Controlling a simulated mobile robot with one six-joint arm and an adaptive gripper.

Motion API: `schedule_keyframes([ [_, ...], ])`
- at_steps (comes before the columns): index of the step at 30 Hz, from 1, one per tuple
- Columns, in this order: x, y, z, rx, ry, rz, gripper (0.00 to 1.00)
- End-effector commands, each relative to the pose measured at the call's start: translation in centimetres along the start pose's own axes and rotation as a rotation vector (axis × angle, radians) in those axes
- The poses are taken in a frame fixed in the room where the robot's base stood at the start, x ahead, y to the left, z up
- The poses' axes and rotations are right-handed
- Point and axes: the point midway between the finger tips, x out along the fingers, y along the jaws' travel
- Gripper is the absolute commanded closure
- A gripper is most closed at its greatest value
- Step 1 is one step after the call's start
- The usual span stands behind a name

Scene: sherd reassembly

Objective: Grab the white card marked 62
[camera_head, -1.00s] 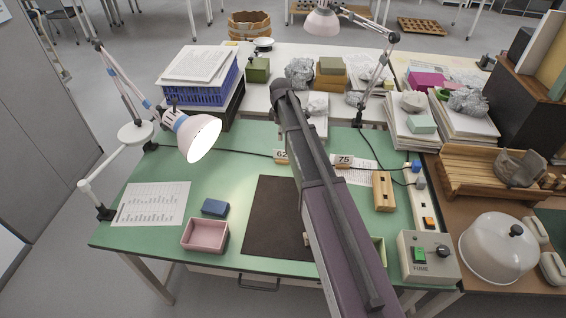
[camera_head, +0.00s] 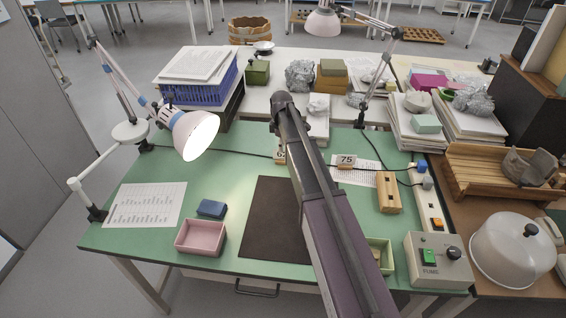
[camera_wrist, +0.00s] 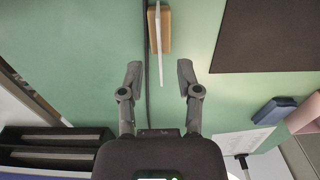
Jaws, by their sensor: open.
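The white card marked 62 (camera_head: 279,156) stands at the back of the green table in the head view, its right part hidden by my arm. In the wrist view a white card (camera_wrist: 159,45) shows nearly edge-on from above, in a small wooden holder (camera_wrist: 166,32). My gripper (camera_wrist: 159,78) is open and empty. Its two fingers are spread wide, and the near end of the card lies between the fingertips in the picture. I cannot tell the height gap between them. In the head view my arm hides the gripper.
A dark cable (camera_wrist: 147,50) runs close beside the card holder. Another card, marked 75 (camera_head: 346,161), stands to the right. A dark mat (camera_head: 262,225), a blue block (camera_head: 211,208) and a pink tray (camera_head: 201,237) lie nearer. The lit lamp (camera_head: 195,135) hangs to the left.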

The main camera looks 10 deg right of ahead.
Motion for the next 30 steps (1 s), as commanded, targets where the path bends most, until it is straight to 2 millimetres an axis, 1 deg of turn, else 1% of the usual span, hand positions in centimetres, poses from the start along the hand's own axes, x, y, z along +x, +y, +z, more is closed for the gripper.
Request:
schedule_keyframes([
  [9,0.0,0.0,0.0,0.000,0.000,0.000,0.56],
  [14,0.4,0.0,0.1,0.000,0.000,0.000,0.56],
  [30,4.3,-0.1,0.4,0.000,0.000,0.000,0.56],
])
